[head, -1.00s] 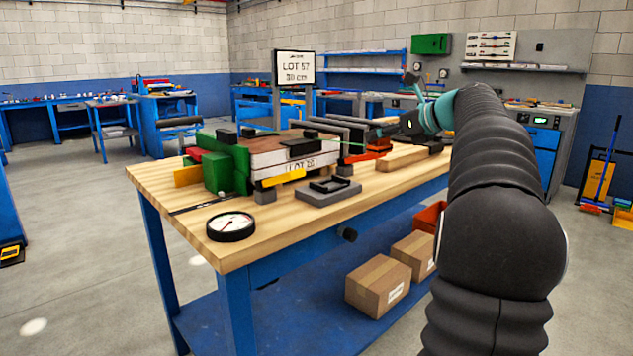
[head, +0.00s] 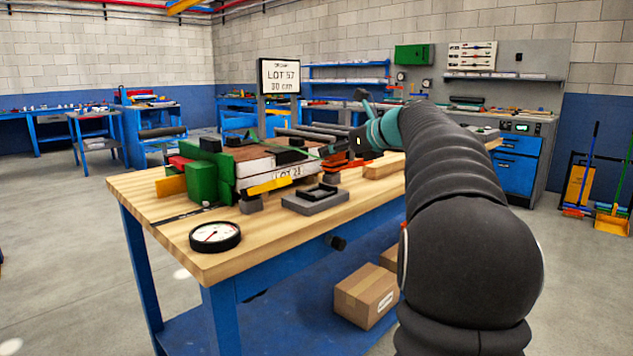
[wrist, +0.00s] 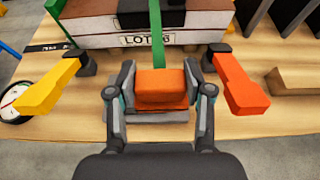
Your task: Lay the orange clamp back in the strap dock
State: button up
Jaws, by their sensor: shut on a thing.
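The orange clamp (wrist: 160,90) is between the two fingers of my gripper (wrist: 160,80), which is shut on it, in the wrist view. A green strap (wrist: 157,42) runs from behind the clamp up over the white panel edge. A grey block (wrist: 150,116), seemingly the strap dock, shows beneath the clamp; I cannot tell whether they touch. In the head view the grey dock (head: 315,203) with a black cradle sits on the table before the panel stack. My gripper (head: 350,146) is behind and right of it there.
A yellow arm (wrist: 47,90) and a second orange arm (wrist: 240,85) flank the clamp. The panel stack (head: 258,165) with green blocks (head: 202,180) stands behind. A round gauge (head: 215,236) lies at the table's front left. A wooden block (head: 383,166) lies right.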

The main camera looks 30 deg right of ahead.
jog(key=a+f, duration=0.1)
jog(key=w+a, duration=0.1)
jog(key=w+a+f, duration=0.1)
jog(key=a, duration=0.1)
jog(key=shift+f, duration=0.35)
jog(key=shift+f+b, duration=0.3)
jog(key=shift+f, duration=1.5)
jog(key=shift+f, duration=0.15)
jog(key=o, duration=1.2)
jog(key=shift+f+b, duration=0.15)
jog(key=shift+b, duration=0.25)
jog(key=v, duration=1.4)
jog(key=shift+d+f, duration=0.15)
jog(key=shift+f, duration=0.05)
